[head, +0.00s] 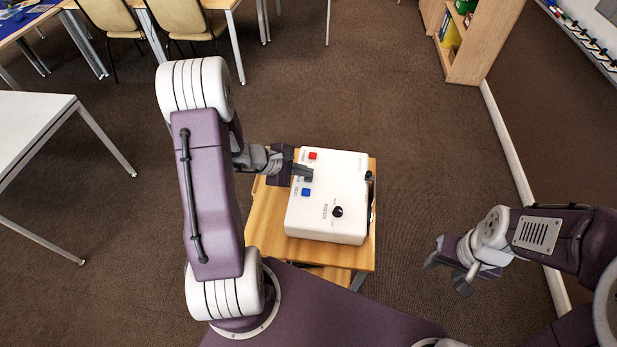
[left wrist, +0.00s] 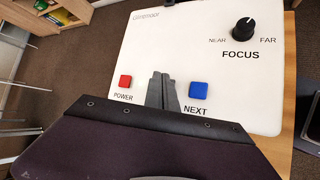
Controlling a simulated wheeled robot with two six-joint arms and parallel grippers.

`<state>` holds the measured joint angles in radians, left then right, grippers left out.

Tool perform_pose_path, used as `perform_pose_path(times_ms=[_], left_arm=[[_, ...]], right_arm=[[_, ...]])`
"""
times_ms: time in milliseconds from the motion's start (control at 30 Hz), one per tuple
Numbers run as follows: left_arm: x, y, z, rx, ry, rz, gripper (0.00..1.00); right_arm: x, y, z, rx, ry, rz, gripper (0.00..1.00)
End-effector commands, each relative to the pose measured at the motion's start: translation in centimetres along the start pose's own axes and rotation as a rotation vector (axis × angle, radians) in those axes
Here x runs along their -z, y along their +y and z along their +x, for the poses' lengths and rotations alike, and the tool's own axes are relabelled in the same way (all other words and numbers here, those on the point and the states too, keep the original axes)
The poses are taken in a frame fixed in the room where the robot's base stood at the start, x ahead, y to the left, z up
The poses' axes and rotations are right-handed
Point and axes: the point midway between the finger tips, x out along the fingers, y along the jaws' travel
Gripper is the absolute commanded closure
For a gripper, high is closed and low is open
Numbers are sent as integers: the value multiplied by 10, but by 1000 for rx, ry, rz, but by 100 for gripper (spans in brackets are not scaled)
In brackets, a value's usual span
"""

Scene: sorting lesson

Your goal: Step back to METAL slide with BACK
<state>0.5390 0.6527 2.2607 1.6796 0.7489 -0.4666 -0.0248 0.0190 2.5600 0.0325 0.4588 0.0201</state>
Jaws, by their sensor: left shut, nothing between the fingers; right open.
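A white projector box (head: 342,190) sits on a small wooden stand (head: 264,225). On its top are a red POWER button (head: 312,155), a blue NEXT button (head: 306,192) and a black FOCUS knob (head: 337,212). My left gripper (head: 306,173) is shut and empty, its fingertips over the top between the red and blue buttons. In the left wrist view the shut fingers (left wrist: 163,90) lie between the red button (left wrist: 125,81) and the blue button (left wrist: 199,89). No BACK button shows; the fingers cover that spot. I cannot tell whether they touch. My right gripper (head: 447,274) is open and empty, right of the stand.
A white table (head: 32,112) stands at the left. Chairs (head: 183,18) and desks are at the back left. A wooden bookshelf (head: 480,45) is at the back right. A wall with a white baseboard (head: 515,155) runs along the right. No projected slide is in view.

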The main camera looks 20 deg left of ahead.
Motion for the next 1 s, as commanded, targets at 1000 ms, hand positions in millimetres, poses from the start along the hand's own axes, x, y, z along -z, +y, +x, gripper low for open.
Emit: perform_pose_path(times_ms=[1000], left_arm=[[5, -5, 6, 0, 0, 0, 100]], right_arm=[[-1, 0, 12, 0, 0, 0, 53]])
